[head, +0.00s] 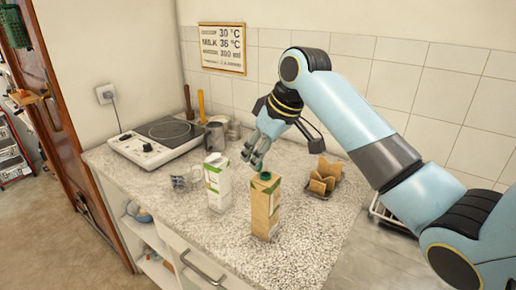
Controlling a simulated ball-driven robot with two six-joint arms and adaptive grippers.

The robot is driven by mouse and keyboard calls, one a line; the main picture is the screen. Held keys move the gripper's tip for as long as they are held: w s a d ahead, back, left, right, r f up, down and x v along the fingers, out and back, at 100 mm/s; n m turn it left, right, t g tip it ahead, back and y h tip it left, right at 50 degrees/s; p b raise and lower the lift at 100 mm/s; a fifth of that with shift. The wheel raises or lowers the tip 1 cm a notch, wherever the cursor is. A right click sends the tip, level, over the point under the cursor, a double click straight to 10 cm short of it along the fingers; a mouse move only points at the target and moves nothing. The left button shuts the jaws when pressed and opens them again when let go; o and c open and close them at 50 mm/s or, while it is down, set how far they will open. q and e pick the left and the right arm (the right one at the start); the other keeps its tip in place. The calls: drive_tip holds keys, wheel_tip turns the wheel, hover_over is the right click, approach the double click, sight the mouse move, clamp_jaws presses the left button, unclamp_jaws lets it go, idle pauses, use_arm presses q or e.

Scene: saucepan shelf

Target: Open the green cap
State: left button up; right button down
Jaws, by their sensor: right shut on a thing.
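A brown carton (265,208) stands upright on the speckled counter. The green cap (265,176) shows at its top. My right gripper (258,164) reaches down from the upper right, with its fingertips at the cap. It is shut on the green cap; the fingers hide part of the contact, and I cannot tell whether the cap has turned or come loose. A white carton (217,184) with green markings stands just left of the brown one. My left gripper is not in view.
A hotplate (157,140) stands at the back left. A glass mug (185,180) is left of the white carton, and a metal pot (214,138) is behind. A rack of toast (325,176) stands to the right. The counter's front (285,262) is clear.

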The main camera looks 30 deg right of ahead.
drive_tip(key=shift+f, duration=0.1)
drive_tip(key=c, duration=1.2)
unclamp_jaws()
drive_tip(key=shift+r, duration=0.2)
drive_tip(key=v, duration=1.1)
drive_tip(key=shift+s+r, duration=0.2)
drive_tip(key=shift+r, duration=0.05)
